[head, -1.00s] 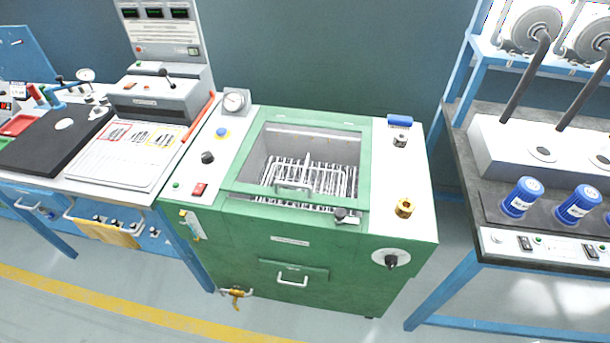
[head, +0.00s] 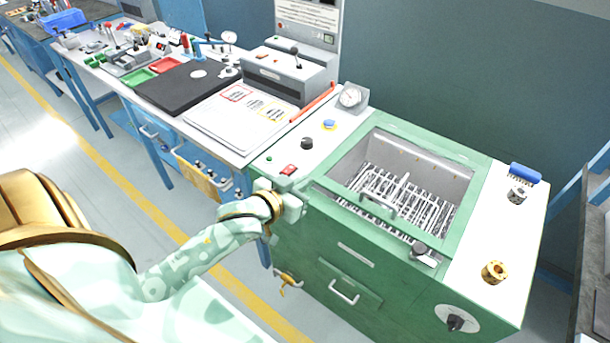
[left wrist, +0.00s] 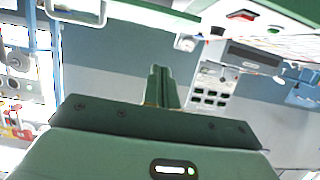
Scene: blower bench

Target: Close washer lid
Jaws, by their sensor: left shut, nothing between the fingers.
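The green washer (head: 310,248) stands at the right in the head view. Its lid (head: 461,236) is a green frame around a see-through pane, with a pale handle (head: 378,205) at the front. Basket wires show below the lid's front bar, so a gap seems to remain there; the lid's exact angle is unclear. A wire basket (head: 425,212) sits in the basin. My left gripper (head: 298,191) is by the washer's front left corner, left of the lid and apart from the handle. Its fingers are together and empty, also in the left wrist view (left wrist: 160,75). My right gripper is not in view.
A gauge (head: 351,96), a red switch (head: 289,170) and a black knob (head: 307,143) are on the washer's left top. A blue brush (head: 525,173) and a brass fitting (head: 494,271) are on its right. A workbench adjoins at left. Floor is clear in front.

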